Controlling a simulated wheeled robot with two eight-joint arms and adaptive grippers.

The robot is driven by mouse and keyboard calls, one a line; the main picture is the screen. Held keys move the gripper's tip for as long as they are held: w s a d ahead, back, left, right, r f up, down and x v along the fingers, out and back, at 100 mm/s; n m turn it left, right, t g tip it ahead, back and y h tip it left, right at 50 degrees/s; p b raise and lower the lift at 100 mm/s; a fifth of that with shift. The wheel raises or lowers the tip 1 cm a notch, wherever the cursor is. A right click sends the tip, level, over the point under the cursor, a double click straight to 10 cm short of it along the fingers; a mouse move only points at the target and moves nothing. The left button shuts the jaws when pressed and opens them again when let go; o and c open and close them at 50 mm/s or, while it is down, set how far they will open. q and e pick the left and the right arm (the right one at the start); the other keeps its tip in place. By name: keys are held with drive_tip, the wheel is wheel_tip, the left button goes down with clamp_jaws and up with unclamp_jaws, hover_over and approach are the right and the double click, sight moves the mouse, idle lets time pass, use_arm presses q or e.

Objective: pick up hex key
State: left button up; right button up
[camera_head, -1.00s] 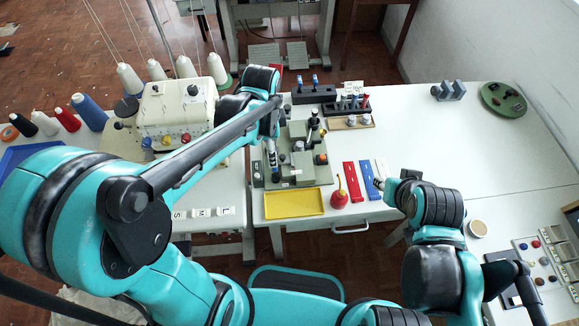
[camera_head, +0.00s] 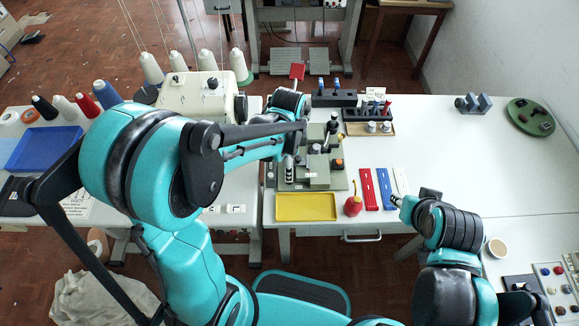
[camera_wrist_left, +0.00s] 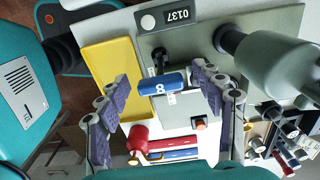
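My left gripper (camera_head: 289,167) is over the left side of the grey-green machine plate (camera_head: 325,184) on the table. In the left wrist view its two fingers (camera_wrist_left: 161,82) are apart. A blue cylinder marked 8 (camera_wrist_left: 160,86) lies between them in the picture, with a gap to each finger; whether it is the hex key's handle I cannot tell. A dark piece (camera_wrist_left: 158,60) stands beside it. No other hex key is clearly recognisable. My right gripper (camera_head: 396,200) is near the table's front edge, too small to tell whether open or shut.
A yellow tray (camera_head: 306,207), a red bottle (camera_head: 353,205) and red (camera_head: 369,190) and blue (camera_head: 385,190) strips lie along the front. A black rack (camera_head: 334,99) stands behind the machine plate.

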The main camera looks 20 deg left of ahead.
use_arm(q)
drive_tip(key=c, duration=1.2)
drive_tip(key=shift+r, duration=0.1)
